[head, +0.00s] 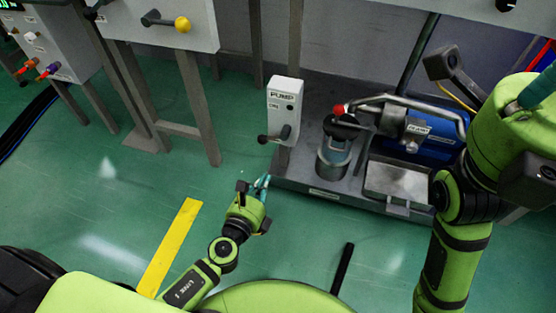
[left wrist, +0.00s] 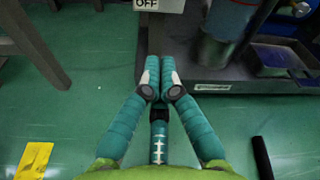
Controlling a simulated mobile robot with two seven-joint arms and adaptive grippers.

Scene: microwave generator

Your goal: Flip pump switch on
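The pump switch box (head: 284,100) is white, labelled PUMP, and stands on a post near the middle of the head view. Its dark lever (head: 275,136) sticks out near the bottom with its knob towards the left. In the left wrist view only the bottom edge of the box with an OFF label (left wrist: 147,4) shows; the lever is out of view. My left gripper (head: 263,182) is below the box, apart from it. Its teal fingers (left wrist: 153,75) are pressed together with nothing between them. My right gripper (head: 538,92) is only partly visible at the right edge.
A pump with a blue motor (head: 430,134) and a red knob sits on a dark base (head: 327,192) right of the switch. A white panel with a yellow-knobbed lever (head: 182,25) stands at the upper left. The green floor before the switch is mostly clear, with a yellow stripe (head: 170,245).

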